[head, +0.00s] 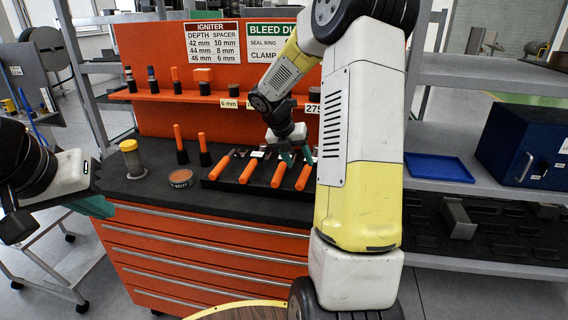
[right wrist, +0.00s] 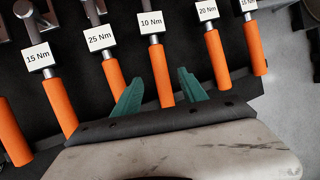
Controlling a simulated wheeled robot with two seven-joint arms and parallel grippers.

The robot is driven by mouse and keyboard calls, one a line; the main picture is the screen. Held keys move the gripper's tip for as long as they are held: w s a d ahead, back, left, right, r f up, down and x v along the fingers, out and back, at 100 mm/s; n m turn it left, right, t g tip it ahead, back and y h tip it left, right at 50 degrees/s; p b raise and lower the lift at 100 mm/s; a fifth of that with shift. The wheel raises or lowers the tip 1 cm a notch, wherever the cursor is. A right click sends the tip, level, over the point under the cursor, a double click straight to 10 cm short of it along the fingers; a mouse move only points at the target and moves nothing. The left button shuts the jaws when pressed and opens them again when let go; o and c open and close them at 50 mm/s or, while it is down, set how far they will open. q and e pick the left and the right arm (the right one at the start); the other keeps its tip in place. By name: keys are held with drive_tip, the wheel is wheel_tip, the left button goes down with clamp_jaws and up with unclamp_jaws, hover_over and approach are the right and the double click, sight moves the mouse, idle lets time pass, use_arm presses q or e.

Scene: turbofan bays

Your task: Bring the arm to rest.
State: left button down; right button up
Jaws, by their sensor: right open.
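My right gripper (head: 297,156) hangs over the black tool tray on the orange bench, its teal fingers apart. In the right wrist view its open fingers (right wrist: 160,88) stand on either side of the orange handle of the 10 Nm wrench (right wrist: 161,75), not closed on it. I cannot tell how high above the handle they are. My right arm crosses the middle of the head view and hides part of the tray. My left gripper (head: 97,206) is at the left edge, beside the bench, with a bit of teal finger showing; its jaw opening cannot be made out.
Wrenches marked 25 Nm (right wrist: 112,75) and 20 Nm (right wrist: 217,60) lie on either side. A round tin (head: 180,179) and a yellow-topped cylinder (head: 131,158) stand on the bench top. To the right, a shelf holds a blue tray (head: 438,168) and a blue box (head: 525,145).

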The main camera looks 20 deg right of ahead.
drive_tip(key=shift+a+r, duration=0.2)
drive_tip(key=shift+r, duration=0.1)
drive_tip(key=s+a+r+m+t+y, duration=0.1)
drive_tip(key=s+a+r+m, duration=0.3)
drive_tip(key=s+m, duration=0.4)
drive_tip(key=s+a+r+m+t+y, duration=0.2)
drive_tip(key=s+a+r+m+y, duration=0.1)
drive_tip(key=s+a+m, duration=0.3)
drive_tip(key=s+a+r+m+t+y, duration=0.1)
drive_tip(key=s+a+r+m+y, duration=0.2)
drive_tip(key=s+m, duration=0.8)
wheel_tip(320, 180, up, 3)
drive_tip(key=a+m, duration=0.2)
drive_tip(key=a, duration=0.1)
drive_tip(key=shift+f+m, duration=0.2)
drive_tip(key=shift+m, duration=0.1)
